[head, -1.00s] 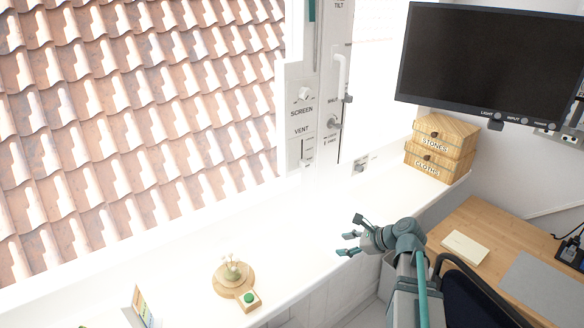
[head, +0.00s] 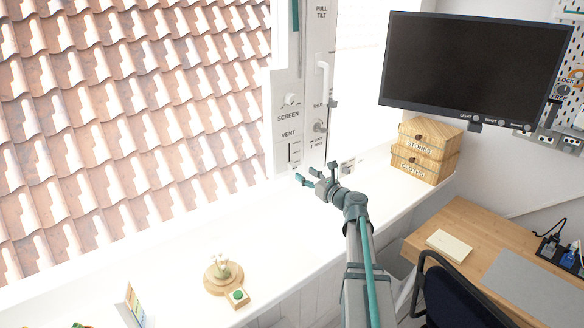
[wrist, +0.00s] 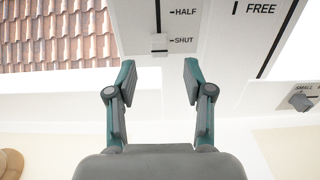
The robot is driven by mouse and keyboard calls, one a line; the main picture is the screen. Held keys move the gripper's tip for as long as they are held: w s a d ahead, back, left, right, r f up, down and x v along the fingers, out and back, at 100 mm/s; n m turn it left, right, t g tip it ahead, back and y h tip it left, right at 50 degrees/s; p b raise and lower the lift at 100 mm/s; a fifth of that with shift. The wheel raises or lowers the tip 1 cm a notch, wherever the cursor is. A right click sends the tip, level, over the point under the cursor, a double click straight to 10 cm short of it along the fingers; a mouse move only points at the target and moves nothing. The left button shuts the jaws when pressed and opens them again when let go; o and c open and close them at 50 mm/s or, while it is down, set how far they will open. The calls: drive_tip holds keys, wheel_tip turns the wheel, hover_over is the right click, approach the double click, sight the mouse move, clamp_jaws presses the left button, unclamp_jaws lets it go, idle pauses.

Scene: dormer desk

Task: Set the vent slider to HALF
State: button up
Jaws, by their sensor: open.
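The vent slider (wrist: 159,43) is a small pale knob on a dark vertical slot in the white panel, seen in the wrist view. It is level with the SHUT mark, below the HALF mark (wrist: 184,12). In the head view the vent panel (head: 289,144) is beside the window, with the VENT label above the slot. My gripper (head: 317,174) is in front of the lower part of this panel. In the wrist view my gripper (wrist: 159,75) is open and empty, its two teal fingers on either side of the slider's line, with the knob beyond the tips and apart from them.
A FREE mark (wrist: 261,9) and a second slot are right of the vent scale. A small knob (wrist: 300,102) is at the far right. Stacked wooden boxes (head: 424,150) stand right of the arm.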

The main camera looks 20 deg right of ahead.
sight(295, 168)
drive_tip(key=p+x, duration=0.1)
drive_tip(key=x, duration=0.6)
drive_tip(key=shift+s, duration=0.1)
drive_tip(key=shift+c, duration=0.2)
clamp_jaws()
